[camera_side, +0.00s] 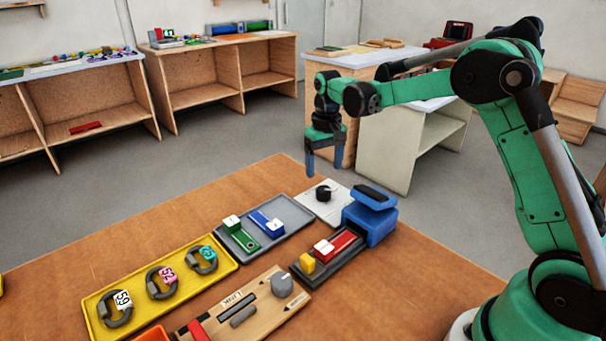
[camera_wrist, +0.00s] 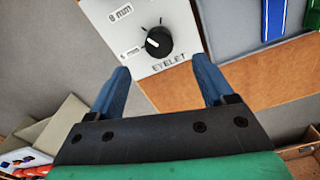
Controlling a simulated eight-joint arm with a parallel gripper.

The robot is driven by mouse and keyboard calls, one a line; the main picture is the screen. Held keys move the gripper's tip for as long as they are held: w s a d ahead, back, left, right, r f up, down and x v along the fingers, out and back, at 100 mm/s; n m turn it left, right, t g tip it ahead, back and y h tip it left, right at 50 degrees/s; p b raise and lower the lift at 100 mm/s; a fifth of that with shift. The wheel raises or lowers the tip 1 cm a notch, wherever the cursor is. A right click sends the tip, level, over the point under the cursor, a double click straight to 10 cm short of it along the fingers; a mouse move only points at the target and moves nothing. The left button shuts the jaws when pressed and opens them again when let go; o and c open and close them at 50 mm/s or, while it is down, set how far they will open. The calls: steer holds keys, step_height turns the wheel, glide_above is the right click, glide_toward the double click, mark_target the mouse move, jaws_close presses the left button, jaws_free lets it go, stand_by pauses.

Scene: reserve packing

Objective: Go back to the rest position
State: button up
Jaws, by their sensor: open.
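My gripper (camera_side: 324,160) hangs with its two blue fingers apart and empty, above the far edge of the wooden table (camera_side: 180,230). In the wrist view, my gripper (camera_wrist: 165,90) shows open fingers on either side of the white panel (camera_wrist: 180,18). This panel carries a black knob (camera_wrist: 158,41) and the word EYELET. Nothing is held.
A grey tray (camera_side: 290,205) holds a green and a blue piece. A yellow tray (camera_side: 95,300) holds three tagged rings. A blue press-like device (camera_side: 372,222) stands by a dark base (camera_side: 318,279) with red and yellow parts. A wooden LINK board (camera_side: 255,325) lies in front. Free floor lies behind the table.

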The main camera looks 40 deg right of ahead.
steer(key=s+a+r+n+t, duration=0.1)
steer(key=s+a+r+t, duration=0.2)
steer(key=s+a+r, duration=0.3)
steer(key=s+a+n+t, duration=0.2)
steer(key=s+a+t, duration=0.1)
steer(key=s, duration=0.6)
steer(key=shift+s+a+r+t, duration=0.25)
steer(key=shift+a+t, duration=0.15)
steer(key=shift+t, duration=0.1)
